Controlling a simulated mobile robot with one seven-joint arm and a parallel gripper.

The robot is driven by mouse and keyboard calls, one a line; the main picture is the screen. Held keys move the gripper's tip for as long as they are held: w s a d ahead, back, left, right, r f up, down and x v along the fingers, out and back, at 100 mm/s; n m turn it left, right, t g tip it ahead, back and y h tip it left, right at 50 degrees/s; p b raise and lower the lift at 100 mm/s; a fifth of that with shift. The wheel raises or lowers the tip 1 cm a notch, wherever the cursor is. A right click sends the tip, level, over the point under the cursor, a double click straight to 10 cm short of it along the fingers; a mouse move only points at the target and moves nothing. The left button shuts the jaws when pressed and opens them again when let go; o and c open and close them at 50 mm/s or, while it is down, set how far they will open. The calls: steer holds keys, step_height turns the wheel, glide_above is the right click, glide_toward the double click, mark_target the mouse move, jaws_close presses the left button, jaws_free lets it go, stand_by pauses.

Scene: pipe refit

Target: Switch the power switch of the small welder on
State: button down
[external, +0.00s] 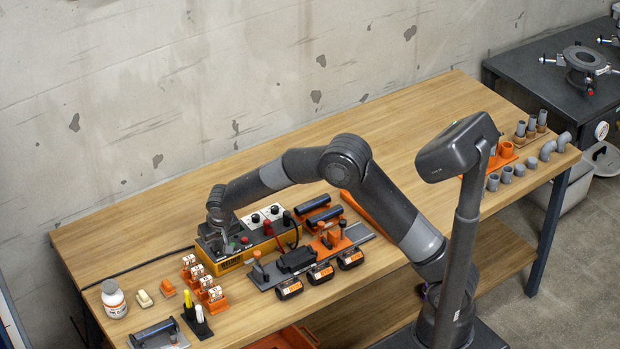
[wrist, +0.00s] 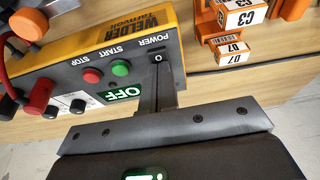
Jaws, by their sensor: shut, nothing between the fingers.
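The small welder (external: 233,262) is a yellow-orange box on the wooden bench, at its front left in the external view. In the wrist view the welder (wrist: 95,40) shows a grey panel with a green start button (wrist: 120,67), a red stop button (wrist: 92,75) and a green display (wrist: 122,93) reading OFF. My gripper (wrist: 157,85) is shut and empty, with its tips at the panel by the POWER label and a 0 mark. The power switch itself is mostly hidden by the fingers; contact cannot be told. In the external view my gripper (external: 217,243) is over the welder's left end.
Orange labelled blocks (wrist: 235,20) stand close beside the welder's power end. A red cable (wrist: 12,70) and black knobs are at its other end. A white bottle (external: 114,299) stands at the bench's left. The bench behind the welder is clear.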

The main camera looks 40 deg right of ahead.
steer(key=shift+s+a+f, duration=0.1)
steer(key=shift+s, duration=0.25)
steer(key=shift+r, duration=0.35)
steer(key=v, duration=1.3)
steer(key=shift+r, duration=0.2)
steer(key=shift+w+r+t, duration=0.25)
steer(key=shift+w+t, duration=0.05)
steer(key=shift+w, duration=0.5)
steer(key=x, duration=0.9)
steer(key=s+x, duration=0.1)
steer(key=x, duration=0.4)
steer(key=shift+f, duration=0.15)
